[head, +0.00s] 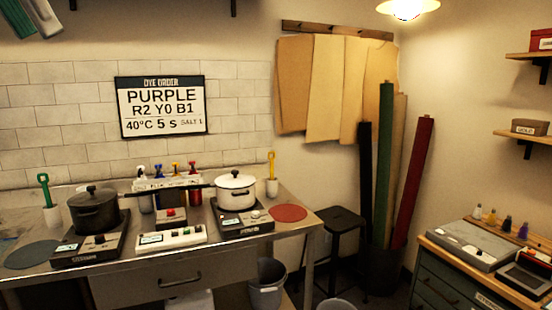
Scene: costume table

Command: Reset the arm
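No part of either gripper can be made out in the head view, and neither arm shows. What they hold, if anything, is hidden from me. The steel work table (130,288) stands at the left. On it are a black lidded pot (95,212) on a left hot plate (88,247) and a white lidded pot (236,190) on a right hot plate (246,224). A white control box (171,240) lies between them.
A dye order sign (161,106) hangs on the tiled wall. A green drawer cabinet (440,294) with a scale (470,245) is at the far right.

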